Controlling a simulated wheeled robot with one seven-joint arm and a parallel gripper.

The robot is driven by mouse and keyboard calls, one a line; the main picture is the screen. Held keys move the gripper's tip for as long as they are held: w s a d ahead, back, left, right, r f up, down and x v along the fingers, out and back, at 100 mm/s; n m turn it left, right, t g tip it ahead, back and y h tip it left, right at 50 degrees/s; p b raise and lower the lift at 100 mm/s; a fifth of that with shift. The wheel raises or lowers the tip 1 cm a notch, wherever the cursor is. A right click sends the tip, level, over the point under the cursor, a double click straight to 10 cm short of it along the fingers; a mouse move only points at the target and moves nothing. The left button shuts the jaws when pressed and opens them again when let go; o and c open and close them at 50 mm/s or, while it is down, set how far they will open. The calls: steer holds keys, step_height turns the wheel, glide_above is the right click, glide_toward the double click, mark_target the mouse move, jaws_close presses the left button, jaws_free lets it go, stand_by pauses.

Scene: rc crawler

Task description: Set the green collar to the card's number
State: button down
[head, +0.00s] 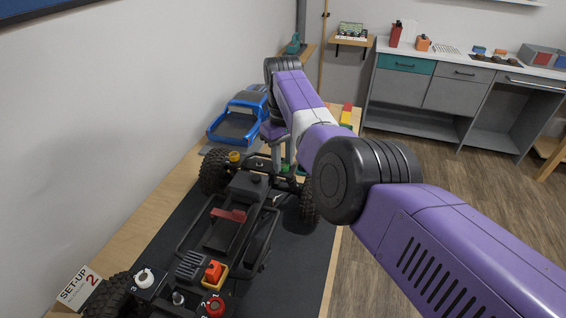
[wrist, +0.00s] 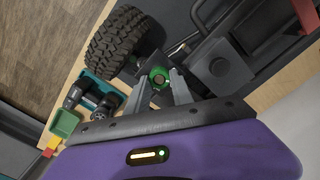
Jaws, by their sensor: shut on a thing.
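The green collar (wrist: 158,77) sits on the crawler's chassis near a front wheel, and a small part of it (head: 285,168) shows in the head view. My gripper (wrist: 161,80) is shut on it, with one finger on each side. In the head view my gripper (head: 284,156) reaches down over the front axle, partly hidden by my arm. The set-up card (head: 78,289) stands at the lower left and shows a red 2. I cannot read any mark on the green collar.
The crawler chassis (head: 222,228) lies on a dark mat (head: 305,262). A tyre (wrist: 120,42) is close to my fingers.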

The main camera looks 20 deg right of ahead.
mark_target(283, 164)
steer(key=m+b, duration=0.1)
steer(key=m, duration=0.5)
steer(key=shift+b, duration=0.4)
steer(key=shift+m, duration=0.3)
steer(key=c, duration=1.1)
jaws_free()
steer(key=shift+w+r+b, duration=0.1)
steer(key=shift+r+b, duration=0.35)
steer(key=shift+r, duration=3.45)
